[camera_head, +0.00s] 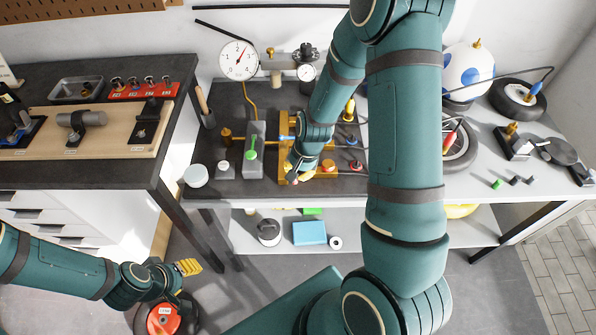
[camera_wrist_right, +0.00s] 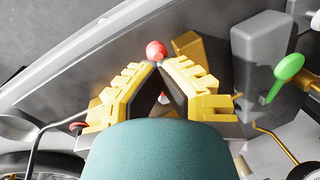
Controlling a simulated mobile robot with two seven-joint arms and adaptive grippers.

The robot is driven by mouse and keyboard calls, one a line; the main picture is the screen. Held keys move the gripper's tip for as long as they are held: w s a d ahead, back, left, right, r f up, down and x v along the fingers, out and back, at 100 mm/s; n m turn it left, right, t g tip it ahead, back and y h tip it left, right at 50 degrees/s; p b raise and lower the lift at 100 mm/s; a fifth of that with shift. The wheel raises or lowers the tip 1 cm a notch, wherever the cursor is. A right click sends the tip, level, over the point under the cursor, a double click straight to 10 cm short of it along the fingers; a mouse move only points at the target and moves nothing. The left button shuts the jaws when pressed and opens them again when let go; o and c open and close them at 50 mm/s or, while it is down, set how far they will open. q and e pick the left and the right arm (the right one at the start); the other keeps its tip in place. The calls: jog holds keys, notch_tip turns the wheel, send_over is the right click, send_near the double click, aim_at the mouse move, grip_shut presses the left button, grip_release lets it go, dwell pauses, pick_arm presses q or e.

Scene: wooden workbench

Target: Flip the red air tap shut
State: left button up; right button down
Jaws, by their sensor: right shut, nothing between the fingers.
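A red ball-shaped knob (camera_wrist_right: 156,50) shows in the right wrist view just beyond the fingertips of my right gripper (camera_wrist_right: 159,66). I take it to be the red tap's handle; whether the fingers touch it I cannot tell. A brass block (camera_wrist_right: 188,45) is beside the knob. In the head view my right gripper (camera_head: 292,178) is low over the yellow-brown fixture (camera_head: 322,178) on the bench, hiding part of it. Its fingers are shut and hold nothing. My left gripper (camera_head: 188,267) is at the lower left, away from the bench; its finger opening is unclear.
A grey block (camera_head: 254,160) with a green lever (camera_head: 251,150) stands left of my right gripper. A pressure gauge (camera_head: 239,60) is at the back. The white table (camera_head: 470,195) on the right carries wheels and a spotted ball (camera_head: 468,70). A blue box (camera_head: 309,232) is on the lower shelf.

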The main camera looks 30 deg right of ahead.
jog(key=shift+s+f, duration=0.1)
jog(key=shift+s+d+f+n+b, duration=0.15)
jog(key=shift+d+n+b, duration=0.15)
jog(key=shift+n+b, duration=0.5)
jog(key=shift+s+d+n+g+y, duration=0.15)
jog(key=shift+n+g+y, duration=0.15)
jog(key=shift+n, duration=0.6)
jog(key=c, duration=1.1)
grip_release()
jog(key=shift+o, duration=0.2)
jog(key=shift+r, duration=0.2)
notch_tip(320, 180, up, 12)
jog(key=s+d, duration=0.1)
jog(key=d, duration=0.1)
jog(key=shift+f, duration=0.15)
